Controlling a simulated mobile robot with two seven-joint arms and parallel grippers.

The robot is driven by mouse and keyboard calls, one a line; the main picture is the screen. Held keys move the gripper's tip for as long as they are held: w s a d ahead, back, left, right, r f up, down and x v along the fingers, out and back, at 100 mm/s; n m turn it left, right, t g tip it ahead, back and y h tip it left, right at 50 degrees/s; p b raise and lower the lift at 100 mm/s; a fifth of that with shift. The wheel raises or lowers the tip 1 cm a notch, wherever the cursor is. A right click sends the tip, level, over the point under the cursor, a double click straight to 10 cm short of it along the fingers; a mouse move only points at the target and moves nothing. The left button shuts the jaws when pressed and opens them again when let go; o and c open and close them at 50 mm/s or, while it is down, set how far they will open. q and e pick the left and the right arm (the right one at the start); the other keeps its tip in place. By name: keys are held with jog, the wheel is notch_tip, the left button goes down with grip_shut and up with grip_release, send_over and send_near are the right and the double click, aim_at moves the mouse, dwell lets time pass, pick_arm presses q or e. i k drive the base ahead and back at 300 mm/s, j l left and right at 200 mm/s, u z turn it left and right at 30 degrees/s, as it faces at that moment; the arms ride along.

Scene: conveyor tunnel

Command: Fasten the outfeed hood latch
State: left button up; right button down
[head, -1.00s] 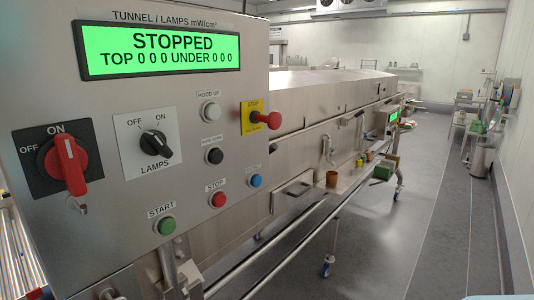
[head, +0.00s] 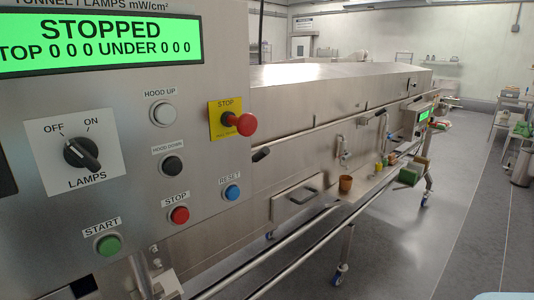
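The tunnel's long steel hood (head: 330,84) runs away from me behind the control panel (head: 130,135) and looks lowered. A black-tipped handle (head: 261,154) sticks out on the side just beyond the panel. Further along is a pale metal fitting (head: 345,152) with an upright bar, and small dark fittings (head: 412,83) show near the hood's far end. I cannot tell which of these is the outfeed hood latch, or whether it is fastened. Neither of my grippers is in view.
The display (head: 95,38) reads STOPPED, with zeros for top and under. A red stop knob (head: 240,123) juts from the panel. A shelf (head: 370,180) along the tunnel holds a brown cup (head: 345,184) and a green box (head: 410,176). The grey floor (head: 430,240) to the right is clear.

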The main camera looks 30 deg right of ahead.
aim_at(265, 151)
jog(key=l+u, duration=0.25)
jog(key=l, duration=1.05)
jog(key=l+u, duration=0.2)
jog(key=l, duration=1.1)
jog(key=k, duration=0.05)
